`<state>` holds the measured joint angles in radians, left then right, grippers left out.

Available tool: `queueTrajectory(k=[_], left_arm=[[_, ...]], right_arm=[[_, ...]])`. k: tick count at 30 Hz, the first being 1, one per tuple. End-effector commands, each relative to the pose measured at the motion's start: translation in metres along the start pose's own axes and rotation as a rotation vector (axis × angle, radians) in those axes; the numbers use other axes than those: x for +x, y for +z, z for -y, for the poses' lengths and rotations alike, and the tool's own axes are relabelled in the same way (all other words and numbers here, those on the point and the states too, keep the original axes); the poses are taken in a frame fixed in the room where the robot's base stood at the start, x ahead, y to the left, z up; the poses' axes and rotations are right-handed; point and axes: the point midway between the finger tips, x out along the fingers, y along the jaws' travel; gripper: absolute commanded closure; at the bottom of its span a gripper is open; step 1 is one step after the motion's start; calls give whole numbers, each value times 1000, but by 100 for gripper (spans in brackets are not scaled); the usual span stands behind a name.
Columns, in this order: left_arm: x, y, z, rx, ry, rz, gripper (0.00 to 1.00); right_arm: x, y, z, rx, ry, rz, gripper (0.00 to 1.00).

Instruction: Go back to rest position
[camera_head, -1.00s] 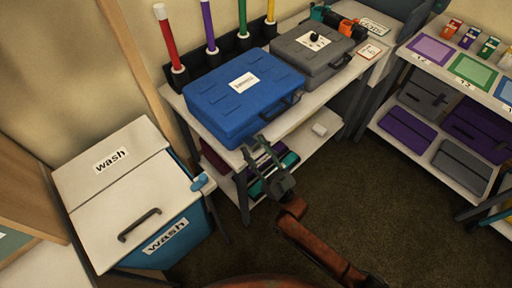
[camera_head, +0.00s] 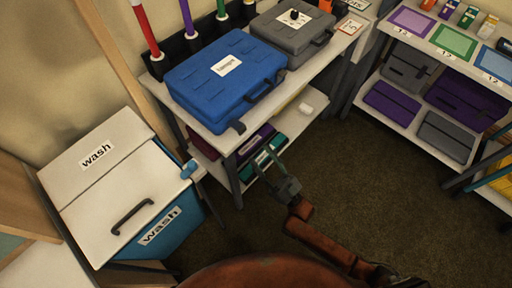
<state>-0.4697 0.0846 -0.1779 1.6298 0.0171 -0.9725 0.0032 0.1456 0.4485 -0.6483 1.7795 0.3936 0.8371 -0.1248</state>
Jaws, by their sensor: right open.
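My right gripper (camera_head: 267,163) is in the middle of the view, in front of the white table's lower shelf. Its two fingers are apart and nothing is between them. Its rust-coloured arm comes in from the bottom right. A blue case (camera_head: 215,95) with a white label lies on the white table above and behind the gripper, apart from it. My left gripper is not in view.
A wash bin (camera_head: 103,219) with a white lid stands at the left. A grey case (camera_head: 274,43) lies beside the blue one. Shelves (camera_head: 404,120) with cases stand at the right. The dark floor (camera_head: 345,185) between is clear.

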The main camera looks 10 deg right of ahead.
Motion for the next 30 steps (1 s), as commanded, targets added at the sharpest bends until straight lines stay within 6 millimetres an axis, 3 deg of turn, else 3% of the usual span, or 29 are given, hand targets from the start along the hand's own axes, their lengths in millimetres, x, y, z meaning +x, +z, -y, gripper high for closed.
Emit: queueTrajectory(k=[19, 22, 26, 30], left_arm=[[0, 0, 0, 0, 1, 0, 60], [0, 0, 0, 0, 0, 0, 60], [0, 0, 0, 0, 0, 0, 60], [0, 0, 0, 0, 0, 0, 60]], right_arm=[[-5, 0, 0, 0, -1, 1, 58], [-10, 8, -1, -4, 5, 31, 58], [-35, 49, -6, -15, 39, 200, 58], [-100, 117, -17, -23, 106, 509, 58]])
